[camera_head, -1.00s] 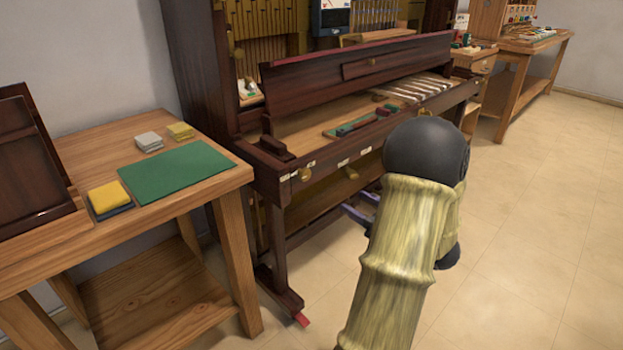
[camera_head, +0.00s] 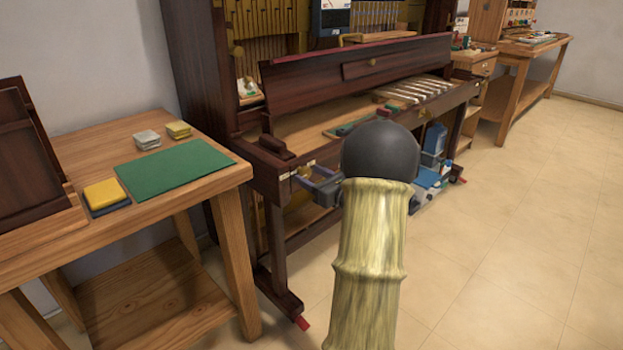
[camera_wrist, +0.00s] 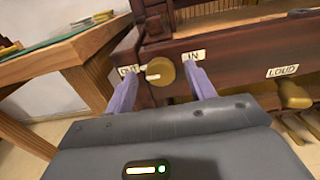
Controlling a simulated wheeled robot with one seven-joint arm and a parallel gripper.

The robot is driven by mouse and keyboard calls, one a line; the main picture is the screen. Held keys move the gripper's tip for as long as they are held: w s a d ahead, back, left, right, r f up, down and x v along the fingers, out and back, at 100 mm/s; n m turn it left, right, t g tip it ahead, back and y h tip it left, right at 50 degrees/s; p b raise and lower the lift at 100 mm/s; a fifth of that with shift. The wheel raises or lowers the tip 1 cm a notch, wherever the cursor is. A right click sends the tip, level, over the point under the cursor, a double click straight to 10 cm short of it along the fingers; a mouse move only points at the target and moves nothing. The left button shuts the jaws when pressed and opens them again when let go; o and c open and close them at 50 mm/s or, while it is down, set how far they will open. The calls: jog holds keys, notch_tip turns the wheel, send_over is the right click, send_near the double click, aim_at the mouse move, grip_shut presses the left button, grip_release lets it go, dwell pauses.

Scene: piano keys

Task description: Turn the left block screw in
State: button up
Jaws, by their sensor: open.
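The left block screw is a round brass knob (camera_wrist: 160,71) on the piano's dark front rail, between an OUT label (camera_wrist: 129,71) and an IN label (camera_wrist: 193,56). In the wrist view a pale mark points from the knob toward OUT. My gripper (camera_wrist: 161,73) is open, with one purple finger on each side of the knob in the picture. I cannot tell whether either finger touches it. In the head view the knob (camera_head: 304,172) is beside my gripper (camera_head: 322,184), below the dark left block (camera_head: 273,147). My arm hides part of the rail.
A LOUD label (camera_wrist: 282,71) and another brass part (camera_wrist: 294,95) are to the right on the piano. A wooden table (camera_head: 225,185) with a green mat (camera_head: 175,170) stands at the left. The floor (camera_head: 520,240) at the right is clear.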

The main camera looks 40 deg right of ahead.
jog(key=shift+w, duration=0.3)
jog(key=c, duration=0.9)
jog(key=shift+c, duration=0.2)
